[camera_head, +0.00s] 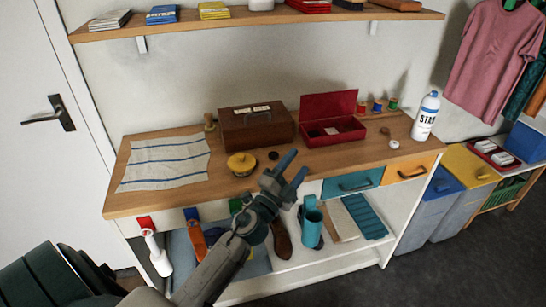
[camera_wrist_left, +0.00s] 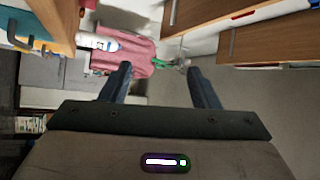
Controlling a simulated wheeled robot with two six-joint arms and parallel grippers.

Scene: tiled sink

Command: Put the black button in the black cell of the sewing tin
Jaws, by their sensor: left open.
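A small black round button (camera_head: 273,155) lies on the wooden worktop, left of the sewing tin and just beyond my left gripper. The red sewing tin (camera_head: 345,138) stands open, its lid raised at the back. Small dark and white pieces show inside it; its separate cells are too small to tell apart. My right gripper is not in view.
A brown wooden box (camera_head: 257,128) stands left of the tin and a yellow round pot (camera_head: 241,164) left of the button. A brown round piece (camera_head: 385,130), a white piece (camera_head: 393,144) and a white bottle (camera_head: 426,117) are to the right. A striped cloth (camera_head: 165,161) covers the left end.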

